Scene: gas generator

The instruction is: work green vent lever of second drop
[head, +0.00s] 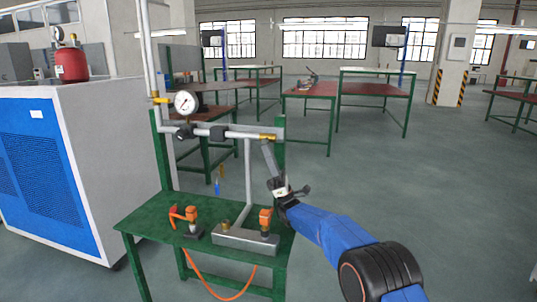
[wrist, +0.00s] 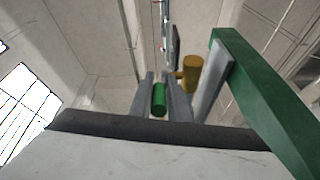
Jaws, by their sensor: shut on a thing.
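The green vent lever (wrist: 158,99) shows in the wrist view as a short green cylinder between my grey fingers. My gripper (wrist: 160,80) is shut on it, with a finger on each side. In the head view my gripper (head: 265,145) reaches up to just below the brass fitting (head: 267,137) at the right end of the grey pipe. The lever cannot be made out there. A brass piece (wrist: 190,72) stands close right of the fingers in the wrist view. The lever's mount is hidden behind the fingers.
A pressure gauge (head: 185,102) sits on the pipe's left. The green bench (head: 150,224) below carries orange-topped fittings (head: 265,218) and a grey block (head: 245,240). A green frame post (wrist: 262,90) is close at right in the wrist view. Floor at right is clear.

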